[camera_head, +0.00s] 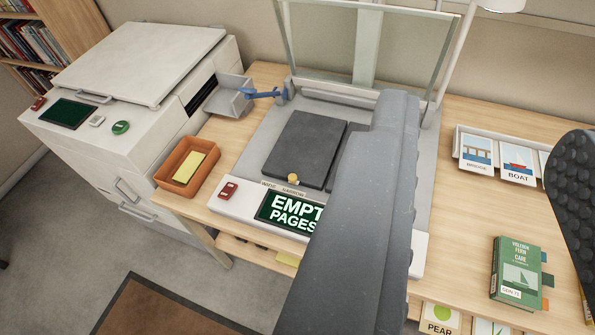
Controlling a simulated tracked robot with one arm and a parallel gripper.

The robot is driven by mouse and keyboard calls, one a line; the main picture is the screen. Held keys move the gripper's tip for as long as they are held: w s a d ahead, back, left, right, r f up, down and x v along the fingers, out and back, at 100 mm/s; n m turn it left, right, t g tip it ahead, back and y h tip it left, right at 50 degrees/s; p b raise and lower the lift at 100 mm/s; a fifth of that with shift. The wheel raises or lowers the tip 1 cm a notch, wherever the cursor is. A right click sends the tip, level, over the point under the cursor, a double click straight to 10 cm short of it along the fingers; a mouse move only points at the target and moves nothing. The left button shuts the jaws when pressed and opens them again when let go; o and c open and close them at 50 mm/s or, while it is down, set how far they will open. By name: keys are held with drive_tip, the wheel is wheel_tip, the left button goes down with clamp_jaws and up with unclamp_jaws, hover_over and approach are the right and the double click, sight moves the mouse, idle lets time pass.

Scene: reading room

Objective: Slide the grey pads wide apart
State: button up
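Two dark grey pads lie flat on the book scanner bed (262,150). The left pad (303,147) shows nearly whole; the right pad (352,133) is mostly hidden behind my finger. They sit close together. A small yellow knob (292,178) stands at their front edge, above the NARROW end of a label reading WIDE at left and NARROW at right. My gripper (490,128) is open, its smooth grey left finger across the scanner's right part and its dark studded right finger at the right edge. I see nothing between the fingers. The knob is left of the left finger, apart from it.
A green-lit screen (287,211) reads "EMPTY PAGES", partly covered. A red button (228,190) is beside it. A raised glass plate (315,45) stands behind. An orange tray (171,175) and white machine (135,90) are left; picture cards (517,163) and a green book (517,270) right.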

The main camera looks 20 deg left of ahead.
drive_tip(key=shift+o, duration=0.7)
drive_tip(key=shift+w+a+f, duration=0.1)
drive_tip(key=shift+w+a, duration=0.05)
drive_tip(key=shift+w, duration=0.2)
drive_tip(key=n+g+y+p, duration=0.2)
drive_tip(key=n+g+p, duration=0.2)
drive_tip(key=g+p, duration=0.6)
hover_over(293, 177)
drive_tip(key=s+d+b, duration=0.1)
drive_tip(key=s+d, duration=0.1)
drive_tip(key=s, duration=0.3)
wheel_tip(293, 177, down, 45)
drive_tip(key=g, duration=0.1)
drive_tip(key=x, duration=1.2)
drive_tip(key=shift+f, duration=0.45)
clamp_jaws()
